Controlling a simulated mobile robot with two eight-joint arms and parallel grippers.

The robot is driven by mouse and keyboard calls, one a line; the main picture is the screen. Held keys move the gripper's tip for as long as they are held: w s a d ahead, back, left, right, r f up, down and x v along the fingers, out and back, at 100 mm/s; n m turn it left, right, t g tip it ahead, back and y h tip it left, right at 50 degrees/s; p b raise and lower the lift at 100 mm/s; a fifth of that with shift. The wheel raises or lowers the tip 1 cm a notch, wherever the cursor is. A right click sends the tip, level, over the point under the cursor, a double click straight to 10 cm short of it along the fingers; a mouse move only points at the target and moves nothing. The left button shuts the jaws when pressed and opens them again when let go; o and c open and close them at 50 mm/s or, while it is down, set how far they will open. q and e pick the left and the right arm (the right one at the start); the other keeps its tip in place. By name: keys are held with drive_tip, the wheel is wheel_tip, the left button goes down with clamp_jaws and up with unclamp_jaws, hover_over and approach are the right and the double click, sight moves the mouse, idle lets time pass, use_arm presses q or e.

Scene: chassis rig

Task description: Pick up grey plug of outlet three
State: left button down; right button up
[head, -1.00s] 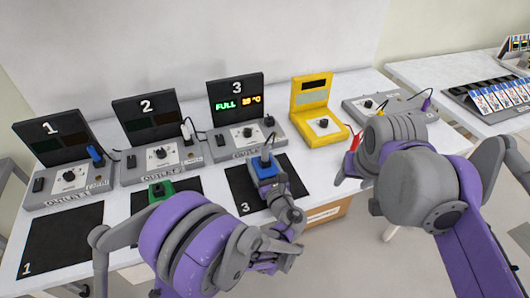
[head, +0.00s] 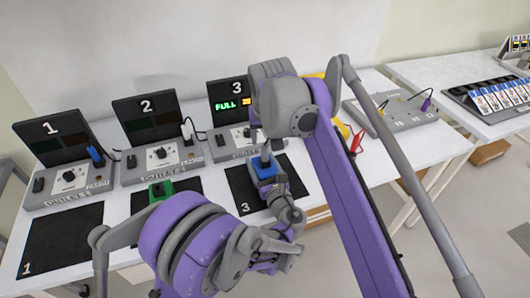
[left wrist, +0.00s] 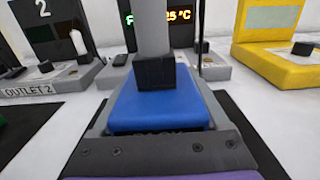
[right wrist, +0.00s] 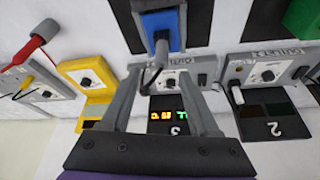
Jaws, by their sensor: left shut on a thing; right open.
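The grey plug (left wrist: 153,30) stands upright on a black base on top of the blue block (left wrist: 160,110), which bears the plug. In the right wrist view the plug (right wrist: 161,48) has a dark cable running toward outlet three (right wrist: 172,80). My left gripper (head: 266,181) is shut on the blue block, over the black mat marked 3. My right gripper (right wrist: 160,100) is open and empty, its fingers pointing toward the plug from above. Its fingers are apart from the plug. In the head view my right arm hides part of outlet three (head: 228,150).
Outlets one (head: 68,178) and two (head: 160,155) stand to the left, with blue and white plugs. The yellow box (right wrist: 92,75) is beside outlet three, largely hidden by my right arm in the head view. A green block (head: 160,190) lies on mat two.

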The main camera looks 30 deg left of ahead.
sight(265, 146)
drive_tip(key=x, duration=0.6)
drive_tip(key=shift+a+f, duration=0.1)
drive_tip(key=shift+f, duration=0.2)
clamp_jaws()
